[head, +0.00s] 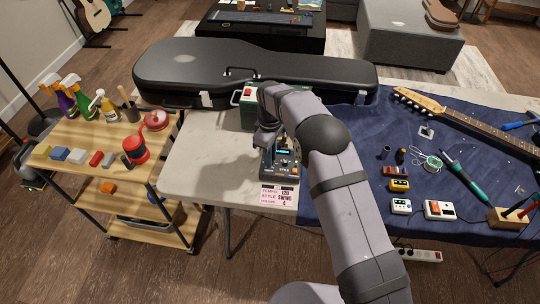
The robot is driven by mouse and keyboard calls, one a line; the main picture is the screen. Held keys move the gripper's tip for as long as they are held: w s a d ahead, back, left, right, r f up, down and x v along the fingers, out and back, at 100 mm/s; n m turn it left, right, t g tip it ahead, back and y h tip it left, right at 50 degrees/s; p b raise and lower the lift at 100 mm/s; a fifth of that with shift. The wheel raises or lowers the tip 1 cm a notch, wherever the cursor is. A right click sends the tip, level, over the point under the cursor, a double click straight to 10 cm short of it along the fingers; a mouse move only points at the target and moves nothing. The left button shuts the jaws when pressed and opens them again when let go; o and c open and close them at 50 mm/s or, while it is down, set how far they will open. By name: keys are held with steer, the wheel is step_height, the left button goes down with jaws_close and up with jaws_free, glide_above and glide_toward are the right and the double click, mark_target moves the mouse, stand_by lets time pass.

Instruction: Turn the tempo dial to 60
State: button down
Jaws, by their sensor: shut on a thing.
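A small dark device (283,168) with a lit blue screen and small orange and pale controls stands on the pale table, at the edge of the blue cloth. A pink-and-white card (279,197) in front of it reads tempo 120, style swing and volume 4. My gripper (267,146) points down at the device's left side, just left of the screen. It is shut on what seems to be the tempo dial. The fingertips and the dial are mostly hidden by my wrist and too small to make out. The screen's text is not legible.
A green box (246,108) with a red switch stands just behind the device. A black guitar case (210,72) lies along the table's back. A guitar neck (465,122), small pedals (400,186) and a soldering iron (462,178) lie to the right. The table's left front is clear.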

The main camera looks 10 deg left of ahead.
stand_by(0.4)
steer(key=c, duration=1.7)
jaws_free()
steer(key=shift+o, duration=0.2)
steer(key=shift+r, duration=0.1)
steer(key=shift+r+b, duration=0.8)
steer(key=shift+r, duration=2.8)
